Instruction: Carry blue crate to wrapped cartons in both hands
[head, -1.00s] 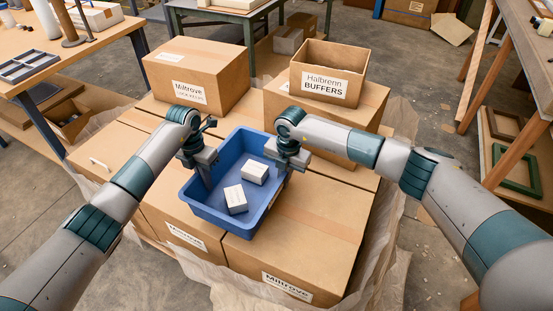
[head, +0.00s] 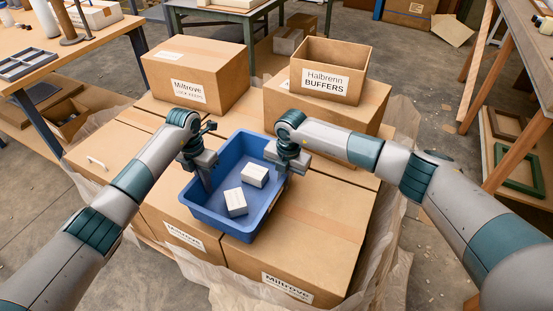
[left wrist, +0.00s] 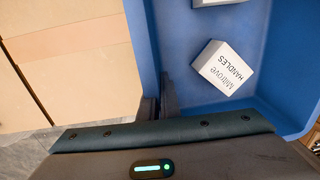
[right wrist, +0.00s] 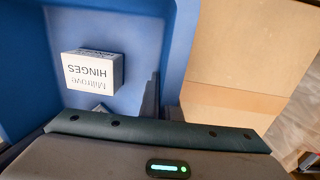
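The blue crate (head: 222,220) is over the tops of the wrapped cartons (head: 300,235), upright and roughly level. I cannot tell whether its base touches them. Two small white boxes lie inside: one marked HANDLES (left wrist: 225,68) and one marked HINGES (right wrist: 93,70). My left gripper (head: 207,183) is shut on the crate's left wall, one finger inside and one outside; its fingers also show in the left wrist view (left wrist: 160,100). My right gripper (head: 285,170) is shut on the right wall in the same way. The fingertips are partly hidden.
A Miltrove carton (head: 195,75) stands behind on the left. An open Halbrenn BUFFERS box (head: 330,72) sits on another carton (head: 370,110) at the back right. Loose wrapping (head: 385,240) hangs around the stack. Benches stand left (head: 90,50) and right (head: 520,30).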

